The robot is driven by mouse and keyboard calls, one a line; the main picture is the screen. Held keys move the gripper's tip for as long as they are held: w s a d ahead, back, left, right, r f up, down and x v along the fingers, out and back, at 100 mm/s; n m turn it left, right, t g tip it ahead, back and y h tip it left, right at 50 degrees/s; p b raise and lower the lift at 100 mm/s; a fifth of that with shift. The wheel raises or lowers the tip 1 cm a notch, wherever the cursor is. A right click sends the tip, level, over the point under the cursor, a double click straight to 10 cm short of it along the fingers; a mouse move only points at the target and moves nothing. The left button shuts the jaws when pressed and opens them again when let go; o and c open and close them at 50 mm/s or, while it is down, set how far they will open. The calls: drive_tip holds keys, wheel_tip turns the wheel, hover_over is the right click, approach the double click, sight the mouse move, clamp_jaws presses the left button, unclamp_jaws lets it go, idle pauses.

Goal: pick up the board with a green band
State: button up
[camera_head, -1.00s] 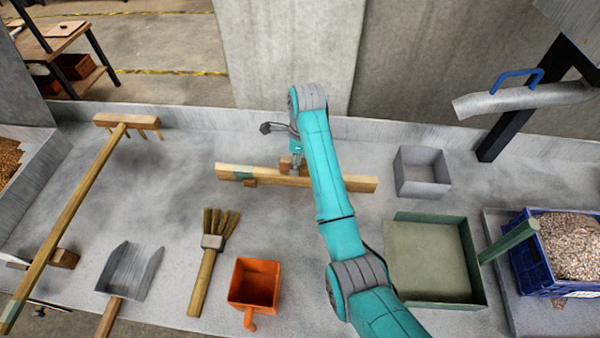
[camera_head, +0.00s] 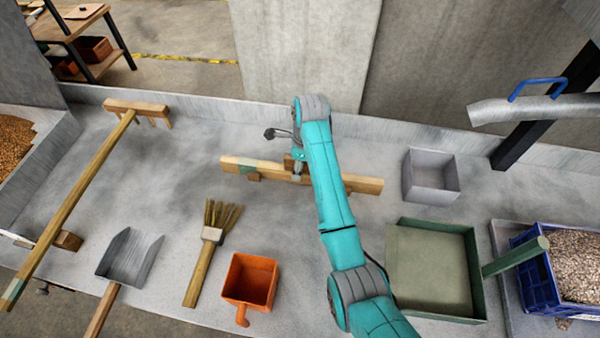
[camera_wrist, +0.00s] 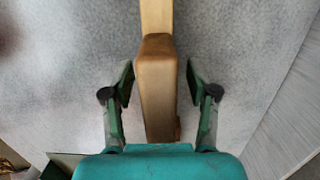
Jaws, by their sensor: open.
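The wooden board with a green band (camera_head: 268,171) lies across the middle of the grey surface, with the band near its left end. A wooden block stands up at its middle. My arm crosses in front of the board's right half. My gripper (camera_head: 297,172) is at the block, and part of it is hidden. In the wrist view my gripper (camera_wrist: 160,78) is open, one finger on each side of the wooden block (camera_wrist: 157,90), with gaps showing on both sides. Part of the board (camera_wrist: 157,15) runs up beyond the block.
A long-handled rake (camera_head: 75,197), grey scoop (camera_head: 130,257), brush (camera_head: 207,253) and orange scoop (camera_head: 249,283) lie left and in front. A grey box (camera_head: 431,178), green tray (camera_head: 432,224) and blue crate (camera_head: 536,276) are right. A concrete wall stands behind.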

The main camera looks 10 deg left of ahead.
drive_tip(key=shift+c, duration=0.2)
clamp_jaws()
idle(0.4)
